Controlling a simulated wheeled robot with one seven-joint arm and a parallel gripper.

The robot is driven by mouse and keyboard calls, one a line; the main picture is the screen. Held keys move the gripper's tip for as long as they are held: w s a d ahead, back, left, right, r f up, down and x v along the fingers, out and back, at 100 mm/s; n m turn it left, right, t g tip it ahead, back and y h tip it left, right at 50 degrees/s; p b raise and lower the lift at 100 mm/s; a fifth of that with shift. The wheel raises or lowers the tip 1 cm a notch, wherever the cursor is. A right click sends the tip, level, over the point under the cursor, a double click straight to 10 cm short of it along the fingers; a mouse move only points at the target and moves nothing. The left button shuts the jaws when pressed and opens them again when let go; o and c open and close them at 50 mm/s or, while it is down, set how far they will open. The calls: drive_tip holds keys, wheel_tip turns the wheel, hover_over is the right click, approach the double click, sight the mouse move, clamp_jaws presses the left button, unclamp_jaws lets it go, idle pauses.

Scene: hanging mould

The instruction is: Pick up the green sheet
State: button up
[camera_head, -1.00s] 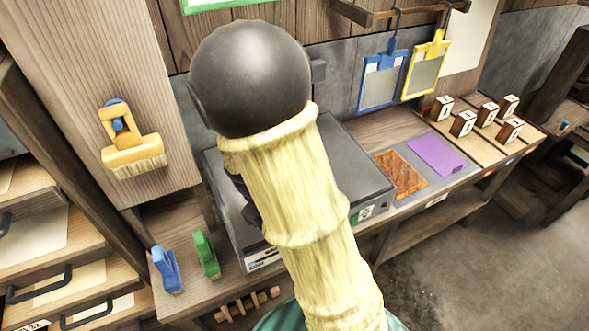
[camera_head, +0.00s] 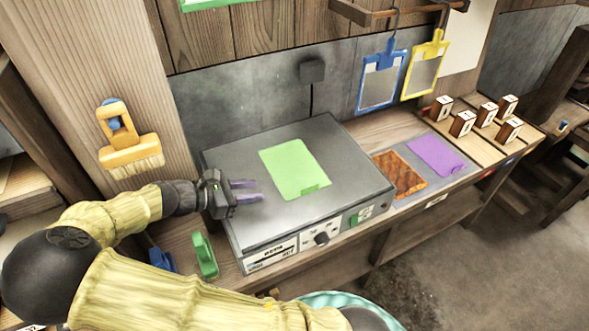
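The green sheet (camera_head: 294,168) lies flat on the grey top of a box-shaped appliance (camera_head: 345,190) with a dial on its front. My gripper (camera_head: 252,191) is just left of the sheet, over the left part of the appliance top. Its two purple fingers point right, toward the sheet, with a gap between them and nothing in it. The fingertips look apart from the sheet. Their exact height above the top is hard to tell.
A purple sheet (camera_head: 436,155) and an orange-brown patterned sheet (camera_head: 398,174) lie to the right. Blue (camera_head: 381,78) and yellow (camera_head: 426,68) framed screens hang behind. Several small wooden blocks stand at the far right. A green-handled tool (camera_head: 204,256) stands at the front left.

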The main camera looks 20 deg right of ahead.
drive_tip(key=p, duration=0.1)
approach(304, 189)
drive_tip(key=x, duration=0.4)
drive_tip(key=shift+w+d+r, duration=0.3)
drive_tip(key=shift+d, duration=0.15)
drive_tip(key=shift+d+f, duration=0.25)
drive_tip(key=shift+d, duration=0.15)
drive_tip(key=shift+f+p+x, duration=0.15)
drive_tip(key=shift+p+x, duration=0.25)
drive_tip(key=shift+x, duration=0.95)
drive_tip(key=shift+f+p+x, duration=0.15)
drive_tip(key=shift+p+x, duration=0.25)
drive_tip(key=shift+x, duration=1)
drive_tip(key=shift+s+a, duration=0.2)
drive_tip(key=shift+a, duration=0.05)
drive_tip(key=shift+a, duration=0.1)
drive_tip(key=shift+s, duration=0.1)
drive_tip(key=shift+c, duration=0.4)
